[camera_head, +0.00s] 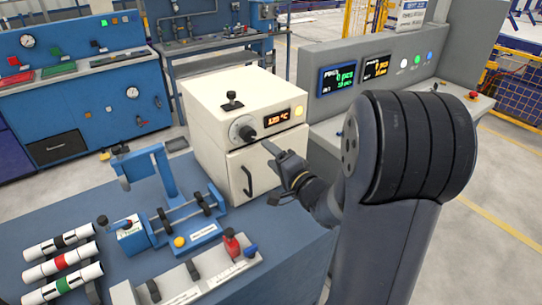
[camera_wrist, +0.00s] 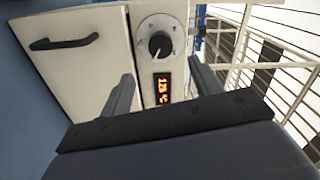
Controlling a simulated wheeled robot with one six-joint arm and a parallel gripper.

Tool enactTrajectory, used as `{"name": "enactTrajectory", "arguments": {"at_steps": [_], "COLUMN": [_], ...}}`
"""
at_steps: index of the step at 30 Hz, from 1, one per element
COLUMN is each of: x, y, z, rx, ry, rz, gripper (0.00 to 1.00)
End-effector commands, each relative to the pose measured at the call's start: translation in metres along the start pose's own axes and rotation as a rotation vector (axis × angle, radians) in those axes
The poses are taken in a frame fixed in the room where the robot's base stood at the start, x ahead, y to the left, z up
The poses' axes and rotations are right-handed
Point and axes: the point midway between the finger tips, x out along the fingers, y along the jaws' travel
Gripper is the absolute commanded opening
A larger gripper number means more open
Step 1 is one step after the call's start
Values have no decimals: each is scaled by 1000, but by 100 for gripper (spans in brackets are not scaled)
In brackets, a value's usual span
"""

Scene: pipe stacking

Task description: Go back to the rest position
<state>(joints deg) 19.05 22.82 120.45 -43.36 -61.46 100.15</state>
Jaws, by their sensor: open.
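My gripper (camera_head: 278,155) is at the front of a cream oven (camera_head: 222,150), close to its dial (camera_head: 243,129) and lit temperature display (camera_head: 277,118). In the wrist view my gripper (camera_wrist: 163,88) has its two dark fingers apart, with nothing between them but the oven front beyond. There the dial (camera_wrist: 159,43) and the orange display (camera_wrist: 163,88) show between the fingers. The fingers look apart from the dial.
Three white pipes with black, red and green bands (camera_head: 62,262) lie at the left of the blue table (camera_head: 80,212). A blue fixture (camera_head: 183,218) and a grey rack with red and blue pieces (camera_head: 192,283) stand before the oven. A grey console with screens (camera_head: 400,75) stands behind.

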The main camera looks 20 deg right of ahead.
Motion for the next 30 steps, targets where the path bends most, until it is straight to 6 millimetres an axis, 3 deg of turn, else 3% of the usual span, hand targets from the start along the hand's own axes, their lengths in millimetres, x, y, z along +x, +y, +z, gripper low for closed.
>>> {"name": "enactTrajectory", "arguments": {"at_steps": [7,21,30], "x": [10,90,109], "y": [0,-2,0], "z": [0,0,0], "rx": [1,0,-8], "ry": [0,-1,1], "rz": [1,-1,-1], "gripper": [60,60,60]}}
